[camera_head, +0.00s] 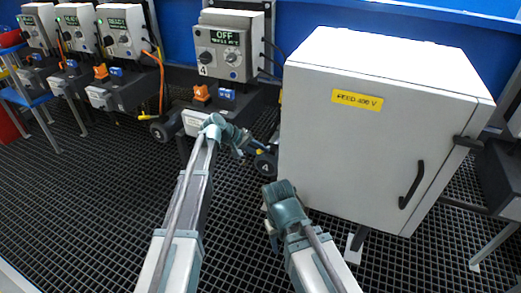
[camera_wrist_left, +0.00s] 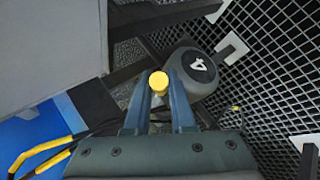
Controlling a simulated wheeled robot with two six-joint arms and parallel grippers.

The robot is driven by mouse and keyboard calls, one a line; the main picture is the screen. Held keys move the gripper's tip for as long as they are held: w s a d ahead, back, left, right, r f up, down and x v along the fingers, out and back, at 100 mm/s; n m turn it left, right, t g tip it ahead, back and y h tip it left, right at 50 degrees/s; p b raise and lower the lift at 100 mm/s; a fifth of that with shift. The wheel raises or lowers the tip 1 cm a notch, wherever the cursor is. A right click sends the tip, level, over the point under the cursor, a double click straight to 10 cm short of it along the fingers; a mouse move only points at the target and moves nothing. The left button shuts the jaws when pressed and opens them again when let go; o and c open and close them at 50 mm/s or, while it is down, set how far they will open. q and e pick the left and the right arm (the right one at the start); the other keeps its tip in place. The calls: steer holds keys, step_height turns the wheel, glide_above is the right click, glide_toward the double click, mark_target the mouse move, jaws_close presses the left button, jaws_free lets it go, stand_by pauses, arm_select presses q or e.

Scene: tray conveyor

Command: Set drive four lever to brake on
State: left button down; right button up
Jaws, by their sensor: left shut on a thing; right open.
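The drive four lever shows as a yellow round knob (camera_wrist_left: 160,80) between the fingertips of my left gripper (camera_wrist_left: 160,92) in the left wrist view. The gripper is shut on it; the lever's shaft is mostly hidden. Beside the knob is a dark round housing marked 4 (camera_wrist_left: 198,68), which also shows in the head view (camera_head: 265,166). There my left gripper (camera_head: 254,151) is just above this housing, and only a bit of yellow shows. My right gripper (camera_head: 268,222) is open and empty, lower down, in front of the grey cabinet.
The drive four control box (camera_head: 226,46) reads OFF above its dark motor unit. A large grey cabinet (camera_head: 375,120) with a yellow label stands close on the right. Similar drive boxes (camera_head: 124,30) stand in a row at the left. Dark grating floor (camera_head: 100,190) is open in front.

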arm_select(q)
steer(key=shift+w, duration=0.1)
steer(key=c, duration=0.8)
jaws_free()
steer(key=shift+o, duration=0.2)
steer(key=shift+r, duration=0.1)
steer(key=p+v, duration=0.9)
steer(key=v, duration=0.4)
steer(key=shift+a+r, duration=0.25)
steer(key=shift+a, duration=0.05)
